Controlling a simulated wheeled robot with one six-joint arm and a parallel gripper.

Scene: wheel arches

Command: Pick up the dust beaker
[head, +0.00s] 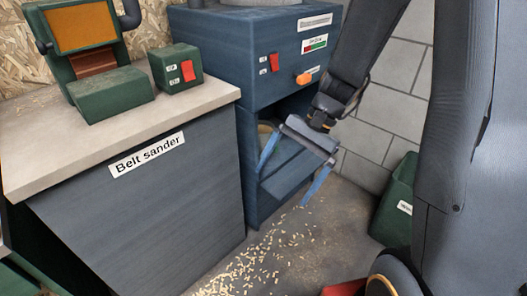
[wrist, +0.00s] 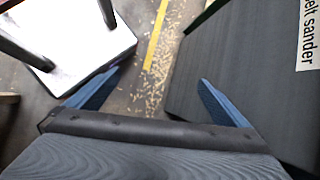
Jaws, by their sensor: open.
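I cannot make out a dust beaker for certain in either view. A small tan, rounded shape (head: 266,129) shows in the open recess of the blue machine (head: 262,75), partly hidden behind my gripper; I cannot tell what it is. My gripper (head: 293,172) is in front of that recess, its two blue fingers spread wide and pointing down. In the wrist view my gripper (wrist: 159,76) is open and empty, with floor between the fingers.
The belt sander cabinet (head: 150,205) stands left of the machine, with green equipment (head: 112,92) on top. Wood shavings (head: 262,262) litter the floor. A green bin (head: 397,200) stands at right by the block wall. The wrist view shows a white-topped surface (wrist: 75,50) and a yellow floor line (wrist: 155,35).

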